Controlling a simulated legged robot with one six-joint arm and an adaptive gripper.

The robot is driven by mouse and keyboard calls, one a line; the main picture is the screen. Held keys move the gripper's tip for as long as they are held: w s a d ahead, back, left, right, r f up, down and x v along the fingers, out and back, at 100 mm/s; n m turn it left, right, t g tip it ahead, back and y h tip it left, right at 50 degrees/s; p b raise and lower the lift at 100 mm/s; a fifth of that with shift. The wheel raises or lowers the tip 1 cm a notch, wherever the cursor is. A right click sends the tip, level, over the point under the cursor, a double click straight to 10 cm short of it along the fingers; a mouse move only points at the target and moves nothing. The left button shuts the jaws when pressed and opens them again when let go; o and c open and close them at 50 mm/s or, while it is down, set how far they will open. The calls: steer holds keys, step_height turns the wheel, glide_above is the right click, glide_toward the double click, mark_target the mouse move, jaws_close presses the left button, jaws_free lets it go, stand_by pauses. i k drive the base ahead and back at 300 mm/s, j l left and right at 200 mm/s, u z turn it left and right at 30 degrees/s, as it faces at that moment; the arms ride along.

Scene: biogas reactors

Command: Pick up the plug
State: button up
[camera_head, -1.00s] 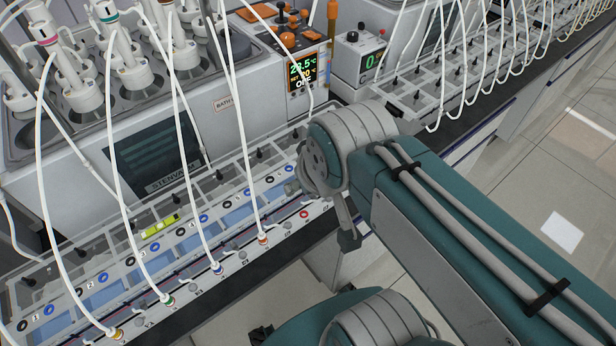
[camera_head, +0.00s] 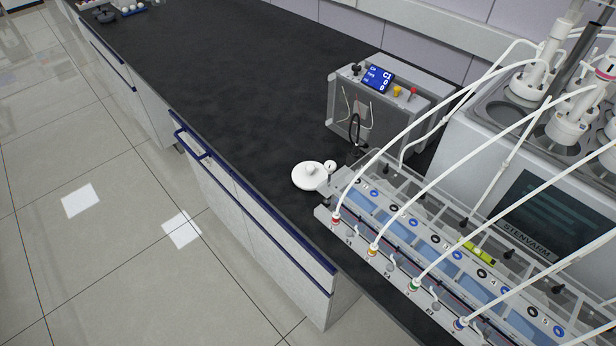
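A white round plug-like piece (camera_head: 309,175) with a raised knob lies on the black bench, just left of the near corner of the clear-topped module with tubes. My gripper and arm are not in view now.
The clear-topped module (camera_head: 400,262) with white tubes runs along the right front of the bench. A grey control box (camera_head: 352,95) stands behind the plug-like piece. The black bench top (camera_head: 230,75) to the left is mostly clear. Blue-handled drawers (camera_head: 245,215) are below its front edge.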

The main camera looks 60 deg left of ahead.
mark_target(307, 175)
steer(key=k+l+u, duration=0.1)
steer(key=u, duration=0.25)
steer(key=k+l+u, duration=0.1)
steer(key=u, duration=0.3)
steer(key=i+u, duration=0.1)
steer(key=u, duration=0.4)
steer(key=i+u, duration=0.1)
steer(key=u, duration=0.4)
steer(key=i+u, duration=0.1)
steer(key=u, duration=0.35)
steer(key=j+z, duration=0.15)
steer(key=z, duration=0.35)
steer(key=j+z, duration=0.15)
steer(key=z, duration=0.3)
steer(key=j+z, duration=0.15)
steer(key=z, duration=0.35)
steer(key=k+j+z, duration=0.1)
steer(key=z, duration=0.35)
steer(key=u, duration=1.6)
steer(key=i+j+z, duration=0.15)
steer(key=i+j, duration=0.05)
steer(key=i, duration=0.05)
